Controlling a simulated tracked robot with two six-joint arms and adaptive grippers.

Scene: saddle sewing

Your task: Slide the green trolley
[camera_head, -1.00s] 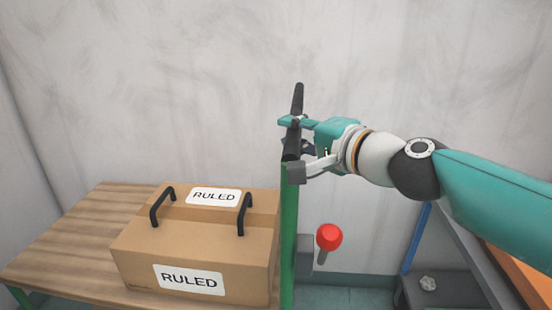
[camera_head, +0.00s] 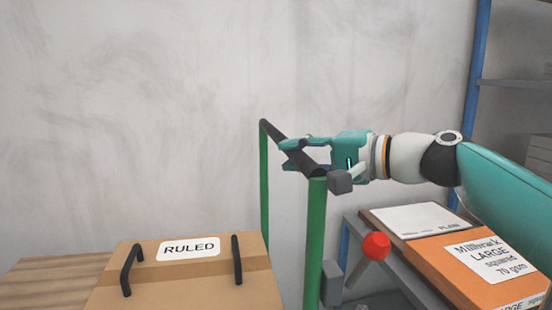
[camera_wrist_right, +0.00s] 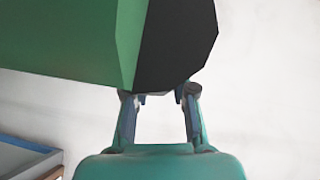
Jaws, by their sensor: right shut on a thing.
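The green trolley shows its green posts (camera_head: 315,245) and a black handle bar (camera_head: 281,143) across their tops. My right gripper (camera_head: 303,160) comes in from the right and is shut on the black bar, near its closer end. In the right wrist view the green post and black bar (camera_wrist_right: 175,45) fill the upper left, against the fingers (camera_wrist_right: 160,100). The trolley's lower part is out of view. My left gripper is not in view.
A cardboard box labelled RULED (camera_head: 185,285) with two black handles stands on a wooden table (camera_head: 45,285) at left. A red knob (camera_head: 377,246) sits right of the near post. A blue-posted shelf (camera_head: 474,100) and orange packages (camera_head: 470,262) are at right.

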